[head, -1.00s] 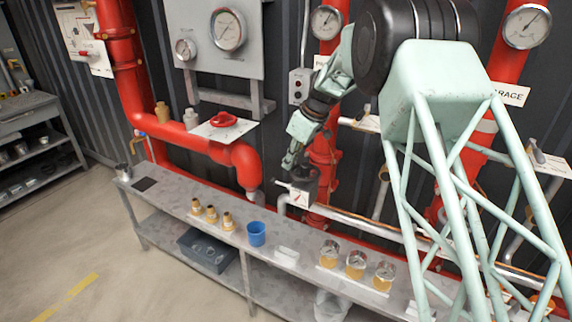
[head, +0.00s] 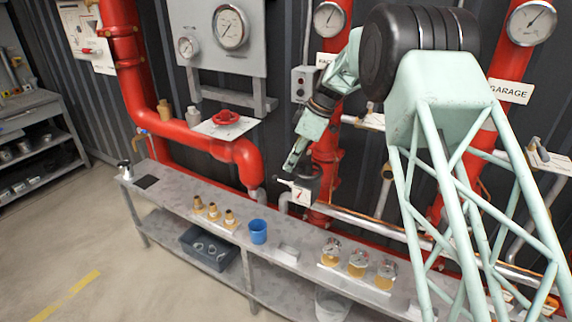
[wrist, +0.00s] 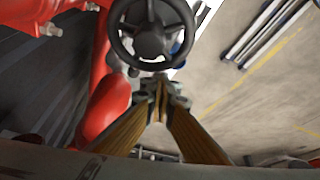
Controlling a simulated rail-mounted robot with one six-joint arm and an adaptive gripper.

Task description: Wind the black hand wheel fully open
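The black hand wheel (wrist: 152,32) has several spokes and fills the top middle of the wrist view. In the head view the wheel (head: 308,172) is small and dark, behind a white plate with a red mark (head: 301,195), and partly hidden by my gripper (head: 291,163). In the wrist view, the two fingers of my gripper (wrist: 161,88) converge with their tips close together, just below the near rim of the wheel. No rim shows between them. I cannot tell whether the tips touch the rim.
Below is a grey bench (head: 170,190) with a blue cup (head: 257,231), brass fittings (head: 213,212) and several jars (head: 357,263). Red pipes stand close behind the black wheel.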

